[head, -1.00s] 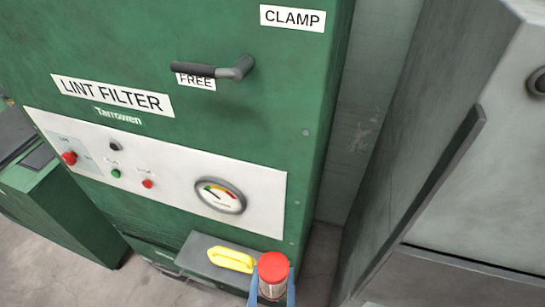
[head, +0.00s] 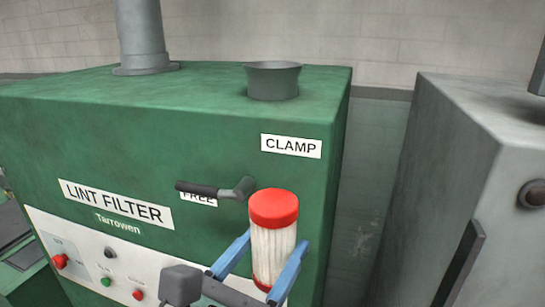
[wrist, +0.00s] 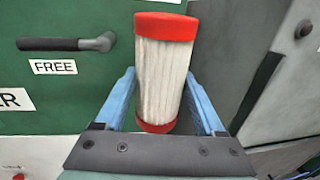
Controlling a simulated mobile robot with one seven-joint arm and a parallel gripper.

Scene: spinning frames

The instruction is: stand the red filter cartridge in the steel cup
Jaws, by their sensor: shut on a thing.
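The filter cartridge (head: 273,245) has a red cap at each end and a white pleated body. It is upright with a slight tilt in front of the green machine, and it also shows in the wrist view (wrist: 160,75). My gripper (head: 272,250) is shut on it, with a blue finger on each side of the pleated body. The grey steel cup (head: 273,85) stands on top of the machine near its right end, higher and farther back than the cartridge. The cup has a flared rim; its inside is hidden from this angle.
A lever with a dark grip (head: 213,189) sticks out from the machine front, just left of the cartridge, beside the FREE label. A CLAMP label (head: 291,146) is above. A grey pipe (head: 141,35) rises from the top at left. A grey cabinet (head: 450,170) stands right, across a gap.

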